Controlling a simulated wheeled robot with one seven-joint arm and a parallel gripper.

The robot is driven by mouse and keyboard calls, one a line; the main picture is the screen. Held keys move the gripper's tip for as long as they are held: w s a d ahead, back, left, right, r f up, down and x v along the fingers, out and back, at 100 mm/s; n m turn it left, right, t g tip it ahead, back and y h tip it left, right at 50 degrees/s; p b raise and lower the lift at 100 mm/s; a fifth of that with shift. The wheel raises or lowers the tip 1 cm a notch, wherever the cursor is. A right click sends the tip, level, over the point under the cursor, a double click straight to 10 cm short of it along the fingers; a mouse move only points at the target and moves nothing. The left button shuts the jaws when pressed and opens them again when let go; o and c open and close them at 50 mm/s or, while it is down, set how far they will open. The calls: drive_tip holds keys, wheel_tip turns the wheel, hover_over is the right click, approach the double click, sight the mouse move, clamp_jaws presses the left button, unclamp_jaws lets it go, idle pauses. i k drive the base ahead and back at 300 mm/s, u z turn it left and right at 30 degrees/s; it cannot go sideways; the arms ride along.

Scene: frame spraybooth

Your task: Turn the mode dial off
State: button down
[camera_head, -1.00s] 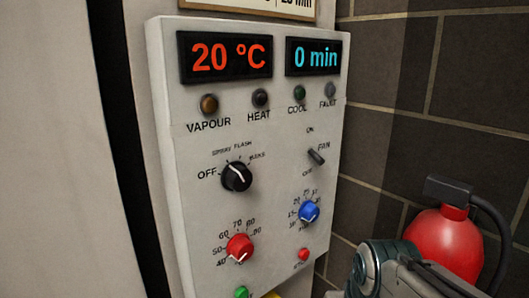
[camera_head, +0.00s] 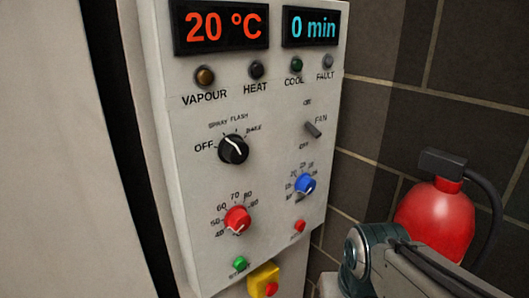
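The mode dial (camera_head: 233,150) is a black round knob with a white line on its face, at the left of the pale control panel (camera_head: 270,110). OFF is printed to its left; SPRAY, FLASH and BAKE are printed above and to its upper right. The white line slants across the knob from upper left to lower right; I cannot tell for sure which label it marks. My gripper is out of view; only part of my arm shows at the lower right, and nothing touches the dial.
The panel also has a red knob (camera_head: 237,219), a blue knob (camera_head: 305,185), a fan switch (camera_head: 313,130), a green button (camera_head: 240,263) and a yellow box with a red button (camera_head: 263,280). A red extinguisher (camera_head: 436,218) stands at the right by the dark tiled wall (camera_head: 470,90).

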sight(233, 149)
drive_tip(key=k, duration=1.2)
drive_tip(key=z, duration=0.2)
drive_tip(key=i, duration=0.75)
drive_tip(key=z, duration=0.15)
